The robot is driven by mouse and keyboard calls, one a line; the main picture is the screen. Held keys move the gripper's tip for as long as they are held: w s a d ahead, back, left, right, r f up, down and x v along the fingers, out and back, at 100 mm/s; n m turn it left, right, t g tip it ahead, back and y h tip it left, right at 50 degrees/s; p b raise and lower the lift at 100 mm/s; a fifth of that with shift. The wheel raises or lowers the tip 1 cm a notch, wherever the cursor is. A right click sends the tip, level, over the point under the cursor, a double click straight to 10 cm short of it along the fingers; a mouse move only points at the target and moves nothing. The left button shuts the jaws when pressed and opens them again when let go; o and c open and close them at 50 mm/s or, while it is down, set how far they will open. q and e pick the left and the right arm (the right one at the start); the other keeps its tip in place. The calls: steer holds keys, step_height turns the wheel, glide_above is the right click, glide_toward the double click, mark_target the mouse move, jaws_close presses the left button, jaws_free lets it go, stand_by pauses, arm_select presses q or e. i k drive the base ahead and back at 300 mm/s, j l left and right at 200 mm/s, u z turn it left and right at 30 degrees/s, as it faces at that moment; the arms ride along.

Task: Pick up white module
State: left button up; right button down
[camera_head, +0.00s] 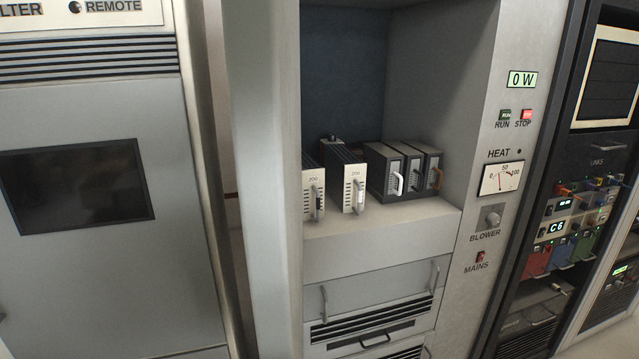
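Two modules with white front plates marked "200" stand upright on a shelf (385,212) inside an open cabinet bay. The left white-fronted module (309,192) has a handle with a dark part and is partly cut off by the bay's left edge. The right white-fronted module (349,188) shows fully at the front, with a handle and dark ribbed sides. Neither gripper is in view.
Several dark grey modules (379,172) stand close to the right, one with a white handle, one with a reddish-brown handle. The cabinet wall (450,100) bounds the bay on the right. Drawers (365,292) with handles lie below. The space above the modules is free.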

mark_target(345, 173)
steer(key=l+u, duration=0.2)
steer(key=l, duration=0.3)
steer(key=k+l+u, duration=0.1)
steer(key=l+u, duration=0.15)
steer(key=l, duration=0.25)
steer(key=k+l+u, duration=0.2)
steer(key=l, duration=0.3)
steer(key=i, duration=0.1)
